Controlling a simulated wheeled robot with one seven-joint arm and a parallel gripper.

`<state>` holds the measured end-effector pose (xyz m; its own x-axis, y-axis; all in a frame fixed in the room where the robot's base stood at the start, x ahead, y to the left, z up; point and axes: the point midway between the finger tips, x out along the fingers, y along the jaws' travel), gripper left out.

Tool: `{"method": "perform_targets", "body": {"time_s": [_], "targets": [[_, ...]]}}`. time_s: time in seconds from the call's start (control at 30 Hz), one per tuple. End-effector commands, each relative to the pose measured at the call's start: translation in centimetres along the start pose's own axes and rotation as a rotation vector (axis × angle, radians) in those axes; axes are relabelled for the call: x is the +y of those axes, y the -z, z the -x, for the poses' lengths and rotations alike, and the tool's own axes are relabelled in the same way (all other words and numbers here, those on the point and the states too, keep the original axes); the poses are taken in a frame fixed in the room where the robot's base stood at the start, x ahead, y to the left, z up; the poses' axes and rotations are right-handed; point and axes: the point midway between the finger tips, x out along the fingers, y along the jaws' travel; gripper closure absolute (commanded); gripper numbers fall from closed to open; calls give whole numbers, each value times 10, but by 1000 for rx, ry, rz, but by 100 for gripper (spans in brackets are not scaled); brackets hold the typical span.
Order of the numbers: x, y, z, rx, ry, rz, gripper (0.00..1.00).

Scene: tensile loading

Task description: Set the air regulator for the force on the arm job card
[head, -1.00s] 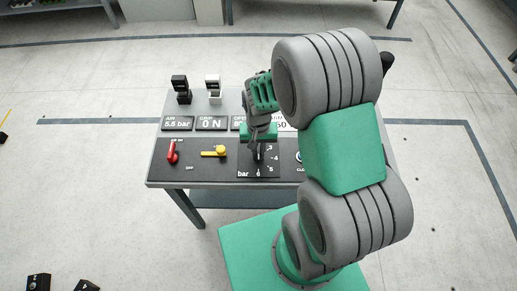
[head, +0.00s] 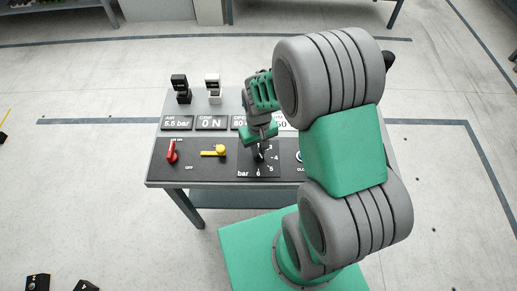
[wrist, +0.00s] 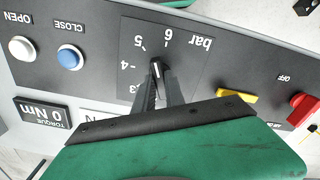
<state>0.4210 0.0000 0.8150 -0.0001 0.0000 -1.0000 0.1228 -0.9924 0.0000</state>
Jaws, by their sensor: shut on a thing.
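The air regulator knob (wrist: 157,68) is a small dark knob with a white mark, on a black dial plate (wrist: 187,60) marked 3, 4, 5, 6 and bar. In the wrist view its mark points about between 5 and 6. My gripper (wrist: 158,85) is shut on the knob, with one finger on each side. In the head view my gripper (head: 260,147) is tilted over the dial and hides part of it. The AIR display (head: 177,123) reads 5.5 bar. I cannot make out an arm job card.
Left of the dial in the head view are a yellow lever (head: 215,151) and a red lever (head: 172,152). The OPEN (wrist: 22,48) and CLOSE (wrist: 69,58) buttons lie on the dial's other side. Black (head: 181,90) and white (head: 213,90) fixtures stand at the back.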

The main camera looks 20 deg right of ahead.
Motion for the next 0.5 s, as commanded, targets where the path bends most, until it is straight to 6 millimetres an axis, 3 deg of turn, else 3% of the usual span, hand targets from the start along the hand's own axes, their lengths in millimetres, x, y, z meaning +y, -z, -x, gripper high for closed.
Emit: {"method": "perform_targets", "body": {"time_s": [0.2,0.23,0.5], "targets": [[0,0,0,0,-1,-2,100],[0,0,0,0,-1,-2,83],[0,0,0,0,0,-3,64]]}}
